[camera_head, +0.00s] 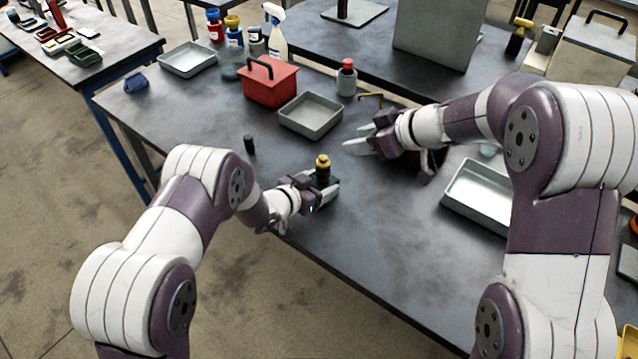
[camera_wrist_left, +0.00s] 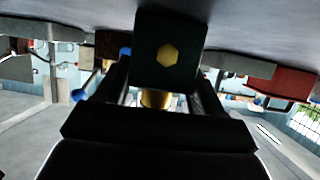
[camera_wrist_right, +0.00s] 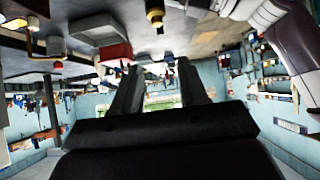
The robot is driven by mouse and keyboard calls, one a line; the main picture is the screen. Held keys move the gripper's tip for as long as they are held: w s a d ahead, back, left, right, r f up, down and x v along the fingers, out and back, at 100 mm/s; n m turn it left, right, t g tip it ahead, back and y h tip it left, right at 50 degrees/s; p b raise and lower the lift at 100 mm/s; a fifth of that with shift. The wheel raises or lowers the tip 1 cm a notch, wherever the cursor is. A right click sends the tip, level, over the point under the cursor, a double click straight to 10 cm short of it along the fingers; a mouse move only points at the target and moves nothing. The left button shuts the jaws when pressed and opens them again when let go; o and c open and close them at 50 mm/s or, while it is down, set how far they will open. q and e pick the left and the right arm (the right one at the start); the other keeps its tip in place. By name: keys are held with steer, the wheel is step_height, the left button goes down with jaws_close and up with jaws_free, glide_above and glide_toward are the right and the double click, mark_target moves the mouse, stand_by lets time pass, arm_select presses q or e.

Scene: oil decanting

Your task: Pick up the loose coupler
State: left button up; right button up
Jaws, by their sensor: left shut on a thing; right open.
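My left gripper (camera_head: 322,188) is low over the front part of the workbench and shut on a dark fitting with a brass top (camera_head: 323,162), held upright. This looks like the coupler. In the left wrist view a dark block with a brass hexagon (camera_wrist_left: 168,55) fills the space in front of the fingers, with brass behind it. The brass top also shows in the right wrist view (camera_wrist_right: 155,15). My right gripper (camera_head: 362,144) is open and empty, right of and behind the left one. A small black cylinder (camera_head: 249,145) stands apart on the bench.
A grey tray (camera_head: 310,135) and a red toolbox (camera_head: 270,90) stand behind the grippers. A grey bottle with a red cap (camera_head: 347,84) is beside them. Another tray (camera_head: 450,196) lies at the right, near my right arm. The bench between the black cylinder and left gripper is clear.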

steer(key=o, duration=0.3)
steer(key=shift+s+a, duration=0.1)
steer(key=shift+a, duration=0.05)
steer(key=n+g+h, duration=0.2)
steer(key=n+h, duration=0.8)
steer(key=n, duration=1)
glide_toward(323, 161)
steer(key=x, duration=1.3)
steer(key=shift+w+f, duration=0.2)
steer(key=shift+w, duration=0.15)
